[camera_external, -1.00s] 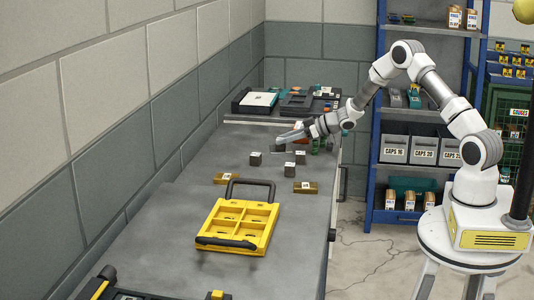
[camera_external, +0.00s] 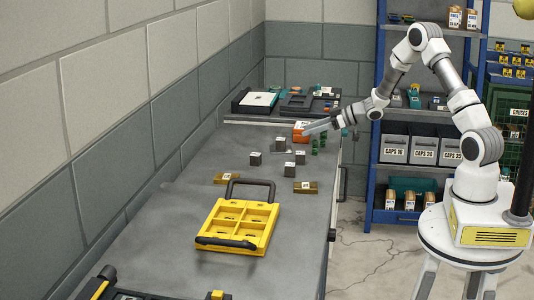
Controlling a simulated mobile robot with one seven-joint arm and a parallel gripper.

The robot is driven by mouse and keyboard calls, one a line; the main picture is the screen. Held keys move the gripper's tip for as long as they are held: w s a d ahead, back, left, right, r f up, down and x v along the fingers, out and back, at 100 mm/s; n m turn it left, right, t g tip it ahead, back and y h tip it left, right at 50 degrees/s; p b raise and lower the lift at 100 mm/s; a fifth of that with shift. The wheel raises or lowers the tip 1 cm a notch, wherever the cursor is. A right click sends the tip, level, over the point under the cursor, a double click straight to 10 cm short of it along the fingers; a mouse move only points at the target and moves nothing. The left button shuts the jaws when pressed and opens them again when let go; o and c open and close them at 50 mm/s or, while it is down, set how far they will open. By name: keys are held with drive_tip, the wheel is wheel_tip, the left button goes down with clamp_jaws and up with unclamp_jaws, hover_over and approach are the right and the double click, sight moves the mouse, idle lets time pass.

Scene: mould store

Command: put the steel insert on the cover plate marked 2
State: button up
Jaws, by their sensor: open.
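Several small dark-grey blocks with pale labelled tops stand on the grey bench: one at the back (camera_external: 280,144), one at the left (camera_external: 255,159), one at the right (camera_external: 300,158) and one in front (camera_external: 289,169). I cannot tell which is the steel insert. Two flat brass-coloured pieces with labels lie nearer, one at the left (camera_external: 227,178) and one at the right (camera_external: 305,187). Their marks are too small to read, and I cannot make out which thing is the cover plate marked 2. My gripper (camera_external: 308,130) is open, beside or above an orange block (camera_external: 299,133), partly hiding it.
A yellow four-compartment tray (camera_external: 238,224) with a dark handle lies in the middle of the bench. Small green items (camera_external: 316,143) stand by the right edge. Dark cases (camera_external: 297,103) fill the far end. A blue shelf rack (camera_external: 376,150) stands right of the bench.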

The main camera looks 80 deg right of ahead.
drive_tip(key=shift+v, duration=1.25)
